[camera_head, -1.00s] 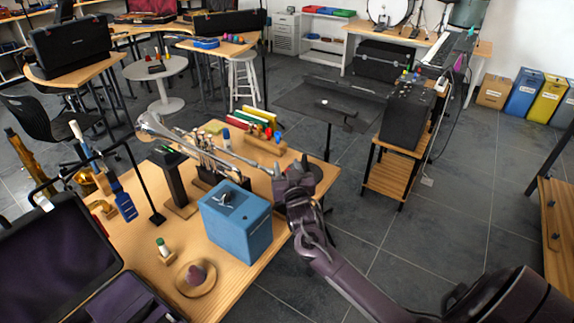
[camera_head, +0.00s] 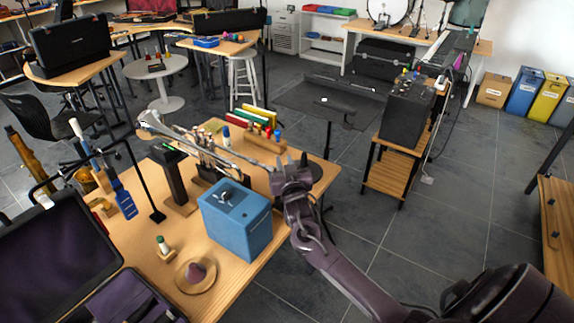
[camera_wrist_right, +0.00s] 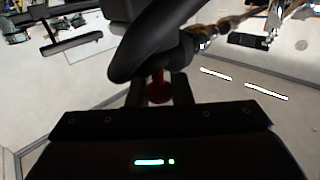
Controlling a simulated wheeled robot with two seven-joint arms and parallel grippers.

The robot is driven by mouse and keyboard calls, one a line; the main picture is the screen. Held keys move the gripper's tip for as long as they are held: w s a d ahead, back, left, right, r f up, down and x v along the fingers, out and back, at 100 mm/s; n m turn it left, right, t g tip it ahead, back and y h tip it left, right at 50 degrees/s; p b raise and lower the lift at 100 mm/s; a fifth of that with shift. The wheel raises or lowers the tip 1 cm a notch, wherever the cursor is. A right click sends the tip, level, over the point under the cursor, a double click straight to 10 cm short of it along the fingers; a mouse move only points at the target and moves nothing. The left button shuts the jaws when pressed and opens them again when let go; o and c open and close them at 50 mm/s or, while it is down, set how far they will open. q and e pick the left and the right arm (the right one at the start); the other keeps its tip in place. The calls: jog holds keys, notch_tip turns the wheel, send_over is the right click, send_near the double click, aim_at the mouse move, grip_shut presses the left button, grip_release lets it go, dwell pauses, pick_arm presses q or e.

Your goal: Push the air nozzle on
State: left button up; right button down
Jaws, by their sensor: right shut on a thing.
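My right gripper (camera_head: 290,168) is at the right end of the near table, beside the mouthpiece end of a silver trumpet (camera_head: 215,147). In the right wrist view, the dark fingers of this gripper (camera_wrist_right: 155,55) are shut on a small red piece (camera_wrist_right: 158,90), mostly hidden between them. I cannot tell whether it is the air nozzle. A blue box (camera_head: 236,225) with a small silver fitting (camera_head: 224,196) on top stands on the table, left of and nearer than the gripper. My left gripper is not in view.
The wooden table (camera_head: 225,290) also holds a dark upright stand (camera_head: 174,178), colored books (camera_head: 258,117), a round wooden dish (camera_head: 196,277) and an open purple-lined case (camera_head: 60,250). A black amplifier (camera_head: 407,115) stands on a shelf to the right.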

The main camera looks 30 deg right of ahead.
jog(key=shift+w+a+r+b, duration=0.1)
jog(key=shift+w+a+b, duration=0.15)
jog(key=shift+w, duration=0.35)
jog(key=shift+w+a+r+b, duration=0.1)
jog(key=shift+w+a, duration=0.15)
jog(key=shift+w, duration=0.35)
jog(key=c, duration=1.7)
grip_release()
jog(key=o, duration=0.4)
jog(key=shift+w+a+f, duration=0.1)
jog(key=shift+w+f, duration=0.05)
jog(key=shift+w, duration=0.05)
jog(key=shift+s, duration=0.1)
